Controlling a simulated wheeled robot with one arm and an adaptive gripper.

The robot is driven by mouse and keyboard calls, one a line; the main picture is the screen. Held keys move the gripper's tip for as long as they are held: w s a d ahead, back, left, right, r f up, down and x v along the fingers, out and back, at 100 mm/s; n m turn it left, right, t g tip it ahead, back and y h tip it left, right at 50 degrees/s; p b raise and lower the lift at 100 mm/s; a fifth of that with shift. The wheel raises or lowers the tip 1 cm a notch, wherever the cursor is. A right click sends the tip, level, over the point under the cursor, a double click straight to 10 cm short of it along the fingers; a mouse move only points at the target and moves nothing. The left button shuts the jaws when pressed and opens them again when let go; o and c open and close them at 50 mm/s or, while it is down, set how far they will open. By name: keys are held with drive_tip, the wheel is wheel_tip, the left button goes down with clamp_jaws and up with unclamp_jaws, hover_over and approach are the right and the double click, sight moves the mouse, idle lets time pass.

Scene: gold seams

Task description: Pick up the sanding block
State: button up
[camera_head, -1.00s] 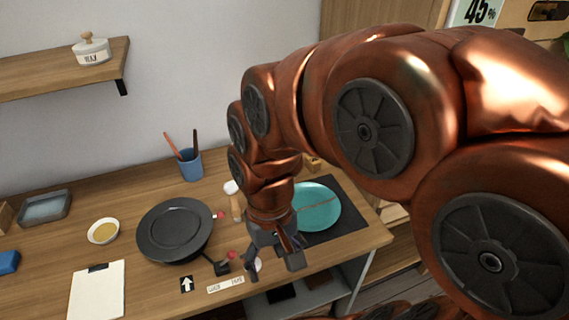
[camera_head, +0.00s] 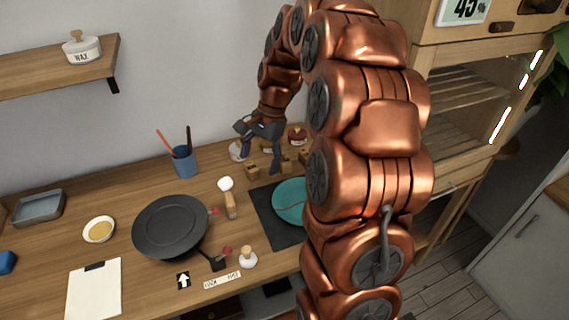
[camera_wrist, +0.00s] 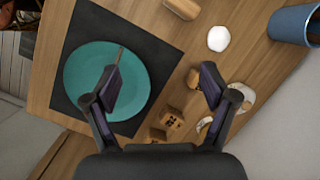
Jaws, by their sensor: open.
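No thing is clearly marked as the sanding block. Small wooden blocks with dark marks (camera_wrist: 171,117) lie beside the dark mat in the wrist view, and one shows in the head view (camera_head: 252,172). A blue block (camera_head: 7,262) lies at the left edge of the head view, partly cut off. I cannot tell which is the sanding block. My gripper (camera_head: 259,152) is open and empty above the back of the bench. In the wrist view my gripper (camera_wrist: 160,85) has its fingers spread, with the wooden blocks low between them.
A teal plate (camera_wrist: 85,75) with a seam lies on a dark mat (camera_wrist: 140,35). A blue cup (camera_head: 184,162) holding sticks, a dark round wheel (camera_head: 170,226), a clipboard (camera_head: 95,290) and a white-topped tool (camera_head: 229,205) stand around. A cabinet (camera_head: 455,110) is at right.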

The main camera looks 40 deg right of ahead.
sight(286, 159)
drive_tip(key=w+d+f+m, duration=0.2)
drive_tip(key=d, duration=0.3)
drive_tip(key=w+d+f+m+t, duration=0.1)
drive_tip(key=w+d+f+m, duration=0.1)
drive_tip(key=d, duration=0.3)
drive_tip(key=w+d+f+m, duration=0.2)
drive_tip(key=d+m, duration=0.1)
drive_tip(key=d, duration=0.2)
drive_tip(key=shift+d+f+t+y+p, duration=0.2)
drive_tip(key=shift+d+t+y+p, duration=0.1)
drive_tip(key=shift+t+y, duration=0.1)
drive_tip(key=shift+x, duration=0.9)
drive_tip(key=shift+p+x, duration=1.4)
drive_tip(key=shift+x, duration=1.3)
drive_tip(key=shift+w+d, duration=0.1)
drive_tip(key=shift+d, duration=0.05)
drive_tip(key=c, duration=1.2)
